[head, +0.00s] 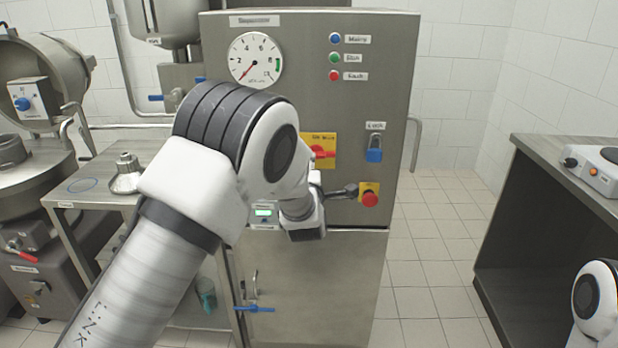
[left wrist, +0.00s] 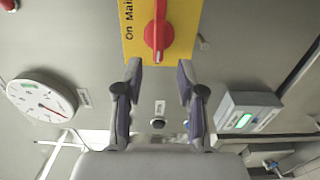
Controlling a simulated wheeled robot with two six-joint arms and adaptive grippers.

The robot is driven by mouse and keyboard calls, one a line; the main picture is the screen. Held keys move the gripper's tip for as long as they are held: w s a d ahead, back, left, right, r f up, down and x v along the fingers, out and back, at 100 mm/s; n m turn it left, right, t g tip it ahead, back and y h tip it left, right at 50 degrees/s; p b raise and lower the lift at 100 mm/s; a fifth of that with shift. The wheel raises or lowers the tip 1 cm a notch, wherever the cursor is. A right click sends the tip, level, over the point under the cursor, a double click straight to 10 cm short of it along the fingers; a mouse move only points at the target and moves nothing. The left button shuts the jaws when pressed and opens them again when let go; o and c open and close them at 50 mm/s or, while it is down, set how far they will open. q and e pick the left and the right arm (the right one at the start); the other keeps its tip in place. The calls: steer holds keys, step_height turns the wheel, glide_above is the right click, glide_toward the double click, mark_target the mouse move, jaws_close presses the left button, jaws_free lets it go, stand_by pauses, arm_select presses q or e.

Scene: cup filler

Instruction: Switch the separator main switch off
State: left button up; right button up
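The separator's main switch is a red rotary handle (head: 323,152) on a yellow plate on the front of the steel cabinet. My left arm partly hides the plate in the head view. In the left wrist view the red handle (left wrist: 157,33) lies lengthwise along the plate's lettering, which partly reads "On Mai". The plate's far part is cut off there. My left gripper (left wrist: 159,68) is open, its two fingers apart with nothing between the tips. The tips are close to the handle's near end, not closed on it. In the head view a dark finger (head: 343,191) shows below the switch.
A red emergency stop (head: 370,199) on yellow sits just right of the left gripper, below a blue padlock (head: 374,155). A small box with a lit green display (left wrist: 245,119) is nearby. A gauge (head: 255,60) is above. A dark-sided counter (head: 540,210) stands right; floor between is clear.

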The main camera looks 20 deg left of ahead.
arm_select(q)
steer(key=v, duration=0.6)
steer(key=shift+s, duration=0.4)
